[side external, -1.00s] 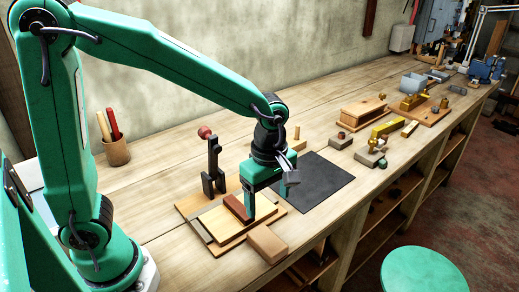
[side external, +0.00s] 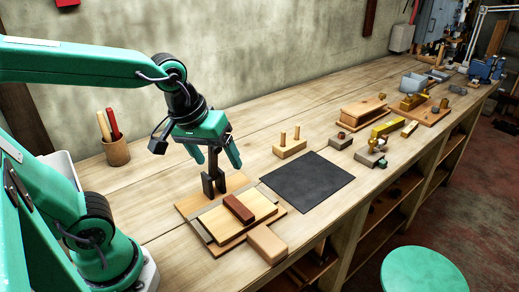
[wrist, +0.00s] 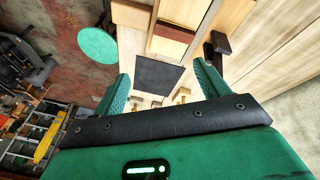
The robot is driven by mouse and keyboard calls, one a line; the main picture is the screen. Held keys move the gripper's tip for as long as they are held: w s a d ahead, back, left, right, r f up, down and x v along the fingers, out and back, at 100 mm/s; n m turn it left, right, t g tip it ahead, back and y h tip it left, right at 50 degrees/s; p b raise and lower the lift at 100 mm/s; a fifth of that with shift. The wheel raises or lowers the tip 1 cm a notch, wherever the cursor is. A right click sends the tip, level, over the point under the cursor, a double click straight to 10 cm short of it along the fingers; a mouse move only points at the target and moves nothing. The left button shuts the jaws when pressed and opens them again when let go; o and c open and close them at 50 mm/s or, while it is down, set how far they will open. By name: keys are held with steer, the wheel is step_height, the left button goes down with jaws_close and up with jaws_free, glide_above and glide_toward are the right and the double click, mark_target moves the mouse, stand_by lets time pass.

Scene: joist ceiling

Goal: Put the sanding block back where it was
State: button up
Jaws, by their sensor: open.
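The reddish-brown block (side external: 239,208), which looks like the sanding block, lies on a pale wooden board (side external: 215,221) within a wooden base fixture (side external: 187,207). It also shows at the top of the wrist view (wrist: 175,32). My gripper (side external: 212,152) is open and empty, raised above and behind the block, close to the dark upright clamp (side external: 208,185). The gripper hides the clamp's red knob in the side view. In the wrist view, my spread fingers (wrist: 163,83) have nothing between them.
A light wooden block (side external: 267,243) sits at the fixture's front edge. A black mat (side external: 307,182) lies bare to the right. Behind it stands a block with two pegs (side external: 290,150). Planes and other tools are farther right. A pencil cup (side external: 116,152) stands at the back left.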

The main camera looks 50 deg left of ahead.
steer(key=shift+s+a+r+m+t, duration=0.25)
steer(key=shift+s+a+m, duration=0.3)
steer(key=shift+m, duration=0.4)
steer(key=shift+s+a+r+m+t, duration=0.2)
steer(key=shift+s+a+m+t, duration=0.15)
steer(key=shift+s+m, duration=0.5)
steer(key=shift+s+a+r+m+t, duration=0.25)
steer(key=shift+s+a+m, duration=0.3)
steer(key=shift+m, duration=0.45)
